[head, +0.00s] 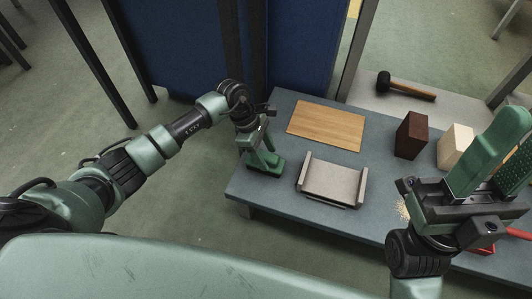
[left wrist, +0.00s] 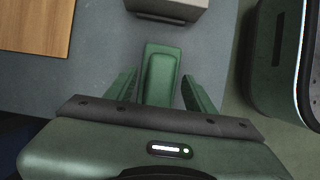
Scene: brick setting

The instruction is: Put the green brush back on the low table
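The green brush (head: 268,165) is at the left front corner of the low table (head: 290,213), its base apparently on the top. My left gripper (head: 256,143) is over it, pointing down. The left wrist view shows the green brush (left wrist: 161,72) between the two spread fingers of the left gripper (left wrist: 160,80). Narrow gaps show on both sides, so the gripper looks open around or just above it. The brush's upper part is partly hidden by the gripper. My right gripper (head: 502,160) is at the right, above the table, with its fingers apart and nothing visible between them.
A grey tray-like piece with raised sides (head: 330,182) lies right of the brush, and a wooden board (head: 327,125) lies behind. A dark brown block (head: 411,136) and a cream block (head: 454,147) stand farther right. A mallet (head: 405,87) lies beyond the table.

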